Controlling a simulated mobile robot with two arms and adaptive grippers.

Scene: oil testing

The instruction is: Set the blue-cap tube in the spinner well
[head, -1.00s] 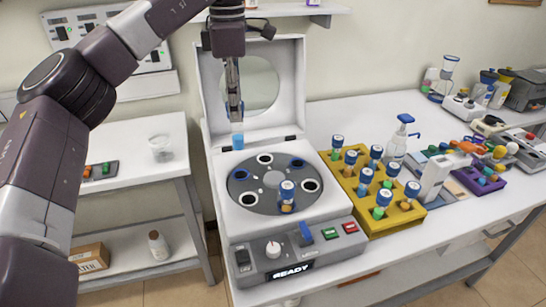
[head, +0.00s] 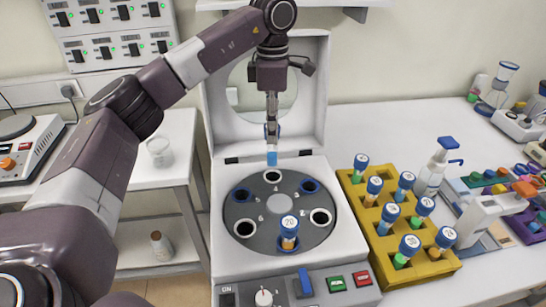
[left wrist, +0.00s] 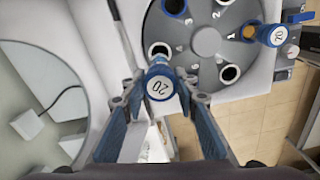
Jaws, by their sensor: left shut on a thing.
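My left gripper (head: 272,134) is shut on a blue-cap tube (head: 271,156) and holds it upright, just behind and above the rear white-ringed well (head: 272,176) of the spinner's grey rotor (head: 279,202). In the left wrist view the tube's cap (left wrist: 159,82), marked 20, sits between the fingers (left wrist: 160,100), and a white-ringed well (left wrist: 159,50) shows just beyond it. Another blue-cap tube (head: 289,232) with orange contents stands in the front well. The other visible wells are empty, two with blue rims and several with white. My right gripper is out of view.
The spinner's lid (head: 314,95) stands open behind the rotor. A yellow rack (head: 436,266) with several blue-cap tubes stands to its right. A spray bottle (head: 433,172) and a white device (head: 490,215) are farther right. A clear cup (head: 159,151) stands on the left table.

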